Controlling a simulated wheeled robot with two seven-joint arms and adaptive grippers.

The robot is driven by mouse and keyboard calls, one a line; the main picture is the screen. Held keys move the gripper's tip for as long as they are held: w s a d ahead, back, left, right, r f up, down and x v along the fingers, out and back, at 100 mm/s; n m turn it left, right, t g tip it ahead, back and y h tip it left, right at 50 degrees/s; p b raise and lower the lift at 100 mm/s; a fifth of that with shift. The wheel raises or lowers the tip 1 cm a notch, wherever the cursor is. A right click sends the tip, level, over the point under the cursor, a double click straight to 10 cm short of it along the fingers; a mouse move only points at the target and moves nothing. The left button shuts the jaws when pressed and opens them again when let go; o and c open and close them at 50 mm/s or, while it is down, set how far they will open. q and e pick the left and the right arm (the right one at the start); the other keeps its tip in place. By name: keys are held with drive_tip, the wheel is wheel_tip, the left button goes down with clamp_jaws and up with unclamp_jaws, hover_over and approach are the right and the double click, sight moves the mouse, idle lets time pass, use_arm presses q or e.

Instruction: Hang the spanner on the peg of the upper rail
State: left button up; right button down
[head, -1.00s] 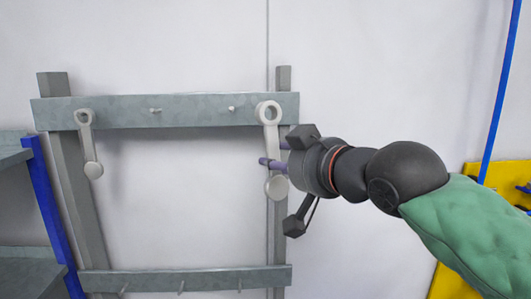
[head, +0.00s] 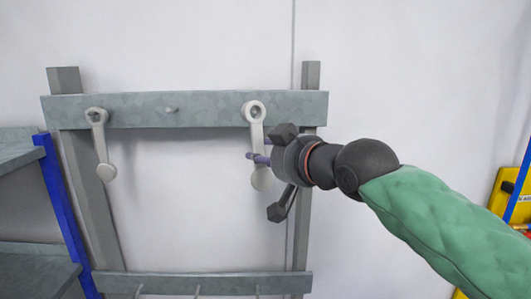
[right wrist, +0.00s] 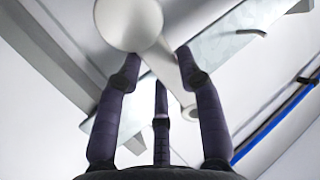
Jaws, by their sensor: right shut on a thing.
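The spanner (head: 257,140) is pale grey, with a ring at its top and a round knob at its lower end. It hangs nearly upright in front of the upper rail (head: 210,109). Its ring lies over the right-hand part of the rail, and a small peg seems to show in the hole; I cannot tell whether the ring is around it. My right gripper (head: 258,158) is shut on the spanner's shank from the right. In the right wrist view the spanner (right wrist: 127,24) lies between the dark fingers. My left gripper is out of view.
A similar spanner (head: 101,148) hangs at the rail's left end. A bare peg (head: 171,109) stands mid-rail. A lower rail (head: 210,283) carries several pegs. Grey posts flank the rails, and a blue-framed shelf (head: 62,215) stands at left. The wall between the rails is clear.

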drive_tip(key=shift+d+r, duration=0.2)
drive_tip(key=shift+d, duration=0.15)
drive_tip(key=shift+d+p+x, duration=0.25)
drive_tip(key=shift+p+x, duration=0.15)
drive_tip(key=shift+x, duration=0.7)
drive_tip(key=shift+w+d+f+p, duration=0.1)
drive_tip(key=shift+w+f+p, duration=0.1)
drive_tip(key=shift+w, duration=0.75)
drive_tip(key=shift+w+d+f+p, duration=0.1)
drive_tip(key=shift+w+f+p, duration=0.05)
drive_tip(key=shift+w, duration=0.75)
drive_tip(key=shift+w+a+f, duration=0.1)
drive_tip(key=shift+w+f, duration=0.05)
drive_tip(key=c, duration=0.7)
unclamp_jaws()
